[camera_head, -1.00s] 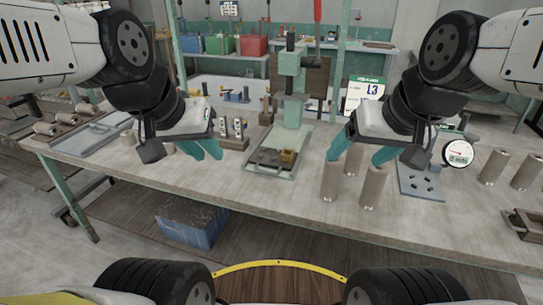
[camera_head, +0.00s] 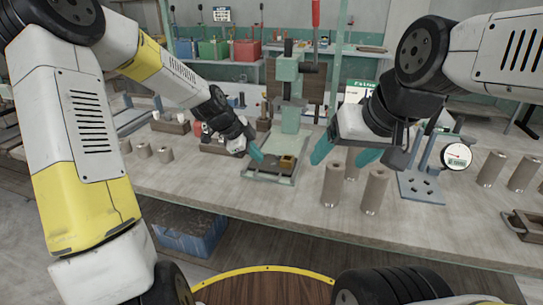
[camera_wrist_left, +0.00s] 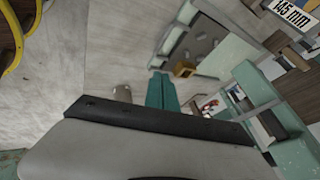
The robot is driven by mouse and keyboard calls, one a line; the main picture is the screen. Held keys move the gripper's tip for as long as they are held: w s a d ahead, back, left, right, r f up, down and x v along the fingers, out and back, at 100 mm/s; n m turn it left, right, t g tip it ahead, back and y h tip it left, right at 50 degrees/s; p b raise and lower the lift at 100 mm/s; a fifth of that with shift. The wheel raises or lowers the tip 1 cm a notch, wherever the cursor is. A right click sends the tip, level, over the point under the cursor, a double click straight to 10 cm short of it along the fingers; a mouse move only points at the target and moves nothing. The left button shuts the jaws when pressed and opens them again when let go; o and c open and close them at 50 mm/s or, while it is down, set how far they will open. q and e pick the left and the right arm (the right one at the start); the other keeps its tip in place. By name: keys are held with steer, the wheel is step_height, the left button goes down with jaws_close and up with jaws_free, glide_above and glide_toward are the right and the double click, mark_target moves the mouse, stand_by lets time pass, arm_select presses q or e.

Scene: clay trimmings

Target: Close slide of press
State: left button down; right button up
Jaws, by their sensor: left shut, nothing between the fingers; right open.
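The green press (camera_head: 290,95) stands on the workbench at the middle of the head view, its column upright. The block also shows in the left wrist view (camera_wrist_left: 184,69). My left gripper (camera_head: 257,153) is shut and empty, its teal fingertips close to the left side of the press base; I cannot tell whether they touch it. My right gripper (camera_head: 342,155) is open and empty, to the right of the press above the bench.
Grey cylinders (camera_head: 375,190) stand on the bench right of the press, near my right gripper. A plate with holes (camera_head: 421,187) and a round dial gauge (camera_head: 457,156) are farther right. The bench front (camera_head: 270,208) is clear before the press.

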arm_select(q)
step_height(320, 180, down, 2)
steer(key=w+m, duration=0.1)
steer(key=w, duration=0.1)
glide_toward(283, 169)
steer(key=shift+h, duration=0.3)
steer(key=f, duration=0.1)
steer(key=s+f, duration=0.1)
steer(key=f, duration=0.1)
steer(key=s+d+f, duration=0.1)
steer(key=shift+f, duration=0.3)
steer(key=w, duration=0.1)
steer(key=w+d, duration=0.1)
steer(key=w, duration=0.1)
steer(key=shift+f, duration=0.1)
steer(key=shift+w+d, duration=0.15)
steer(key=shift+w, duration=0.3)
steer(key=shift+w, duration=0.1)
